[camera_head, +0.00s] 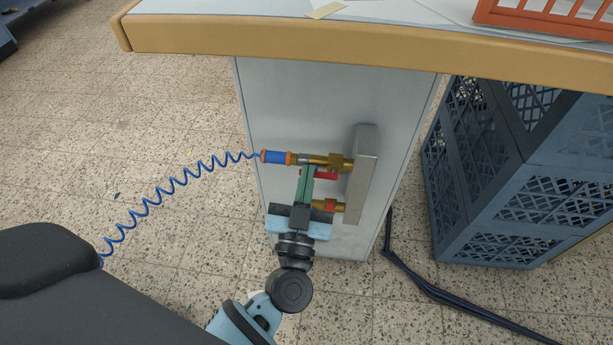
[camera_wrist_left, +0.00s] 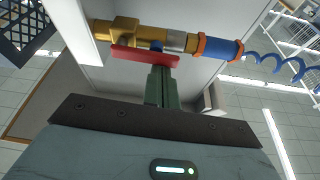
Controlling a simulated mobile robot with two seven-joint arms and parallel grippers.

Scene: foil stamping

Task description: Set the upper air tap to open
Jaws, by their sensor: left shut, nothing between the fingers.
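The upper air tap (camera_head: 335,161) is a brass valve on a grey manifold block on the side of the bench leg. Its red lever (camera_head: 325,174) lies just below the valve, roughly along the pipe; in the left wrist view the lever (camera_wrist_left: 140,57) also runs nearly parallel to the brass body (camera_wrist_left: 125,34). My left gripper (camera_head: 307,172) is shut and empty, its green fingertips (camera_wrist_left: 160,70) at the lever's free-end side, partly hiding it in the head view. I cannot tell whether they touch. The lower tap (camera_head: 331,206) is partly hidden behind my gripper. My right gripper is not in view.
A blue coupling (camera_head: 275,157) with a coiled blue hose (camera_head: 165,190) leaves the upper tap to the left. The worktop edge (camera_head: 330,38) overhangs above. Blue crates (camera_head: 530,190) stand at right, and a black cable (camera_head: 430,290) lies on the floor.

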